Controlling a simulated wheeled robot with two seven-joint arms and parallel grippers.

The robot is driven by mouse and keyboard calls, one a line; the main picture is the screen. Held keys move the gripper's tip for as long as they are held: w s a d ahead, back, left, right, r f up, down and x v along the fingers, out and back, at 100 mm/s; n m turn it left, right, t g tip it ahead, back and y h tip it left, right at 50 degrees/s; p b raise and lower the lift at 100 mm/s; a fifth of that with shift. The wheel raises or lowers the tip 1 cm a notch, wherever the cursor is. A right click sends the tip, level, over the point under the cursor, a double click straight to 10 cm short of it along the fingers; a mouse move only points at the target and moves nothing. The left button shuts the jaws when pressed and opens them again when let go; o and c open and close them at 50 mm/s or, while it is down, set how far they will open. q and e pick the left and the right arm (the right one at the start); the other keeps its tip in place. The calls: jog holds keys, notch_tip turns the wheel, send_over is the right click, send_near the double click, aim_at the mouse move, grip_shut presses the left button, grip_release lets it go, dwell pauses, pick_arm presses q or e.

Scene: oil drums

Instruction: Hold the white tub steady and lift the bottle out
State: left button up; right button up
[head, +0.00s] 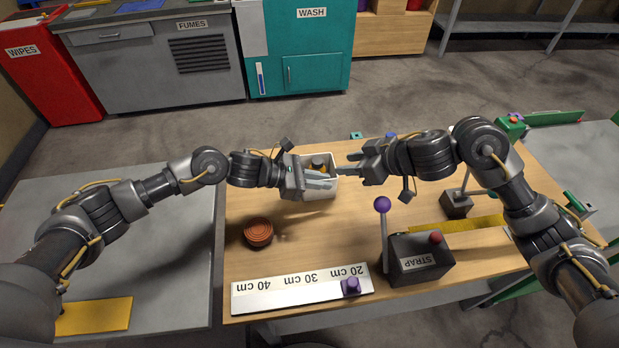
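The white tub (321,193) stands on the wooden table near its far side. A bottle with a dark top and a yellow-orange part (318,163) is inside it, its lower part hidden by the tub and my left gripper. My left gripper (327,182) reaches in from the left, its fingers across the tub's near side; whether they grip a wall is unclear. My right gripper (342,175) points left at the tub's right side. Its fingers look apart, with nothing seen between them, and the bottle is beyond their tips.
A round orange-brown coiled thing (258,232) lies left on the table (300,240). In front are a ruler board (290,293) with a purple knob piece (351,287) and a STRAP box (420,262) with an upright purple-topped lever (383,225). A small dark box (456,204) stands right.

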aim_at(321, 162)
dwell(0.6)
jog(key=shift+c, duration=0.4)
jog(key=w+a+f+y, duration=0.1)
jog(key=a, duration=0.1)
jog(key=w+a+f+n+y, duration=0.1)
jog(key=w+a+f, duration=0.1)
jog(key=w+a+f+y, duration=0.1)
jog(key=a, duration=0.1)
jog(key=shift+w+a+f+n, duration=0.2)
jog(key=shift+w+f+n, duration=0.1)
jog(key=shift+f, duration=0.05)
jog(key=shift+y, duration=0.3)
dwell(0.4)
jog(key=shift+c, duration=0.4)
grip_shut()
